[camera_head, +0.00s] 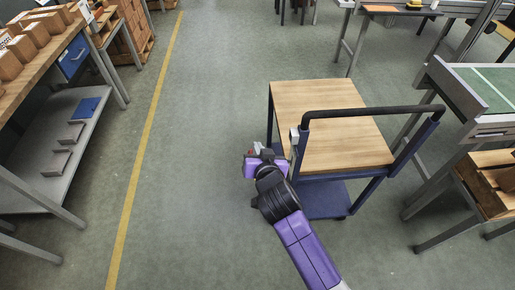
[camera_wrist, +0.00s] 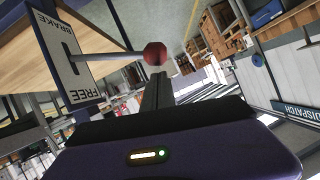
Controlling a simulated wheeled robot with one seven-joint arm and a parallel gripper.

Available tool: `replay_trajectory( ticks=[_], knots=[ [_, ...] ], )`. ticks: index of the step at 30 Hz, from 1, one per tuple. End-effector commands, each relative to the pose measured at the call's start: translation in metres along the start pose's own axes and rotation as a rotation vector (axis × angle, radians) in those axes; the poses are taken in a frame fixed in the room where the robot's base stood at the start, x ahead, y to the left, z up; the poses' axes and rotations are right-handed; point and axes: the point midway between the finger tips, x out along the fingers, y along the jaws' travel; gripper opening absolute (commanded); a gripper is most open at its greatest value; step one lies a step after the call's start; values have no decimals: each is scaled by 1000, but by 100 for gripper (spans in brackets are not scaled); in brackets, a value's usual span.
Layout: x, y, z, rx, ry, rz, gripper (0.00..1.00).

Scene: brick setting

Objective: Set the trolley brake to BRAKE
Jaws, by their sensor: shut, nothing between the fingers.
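The trolley (camera_head: 345,150) has a wooden top, blue frame and black handle bar. In the wrist view a white brake plate (camera_wrist: 62,62) reads BRAKE at the upper end and FREE at the lower end. A grey lever (camera_wrist: 110,55) sticks out from its slot and ends in a red knob (camera_wrist: 155,54). The lever sits around the middle of the plate; its exact slot position is unclear. My gripper (camera_wrist: 158,82) is shut and empty, its fingertips right beside the knob; I cannot tell whether they touch. In the head view my gripper (camera_head: 252,160) is at the trolley's left handle post.
A workbench (camera_head: 55,70) with cardboard boxes stands at the left. Another bench (camera_head: 480,95) and a wooden crate (camera_head: 490,190) are close on the trolley's right. The grey floor left of the trolley is clear, with a yellow line (camera_head: 145,130).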

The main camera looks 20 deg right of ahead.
Motion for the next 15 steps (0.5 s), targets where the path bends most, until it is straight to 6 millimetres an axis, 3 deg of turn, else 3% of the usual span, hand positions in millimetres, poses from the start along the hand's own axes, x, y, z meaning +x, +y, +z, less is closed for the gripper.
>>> replay_trajectory(
  ticks=[15],
  knots=[
    [1, 0, 6, -4, 0, 1, 0]
  ],
)
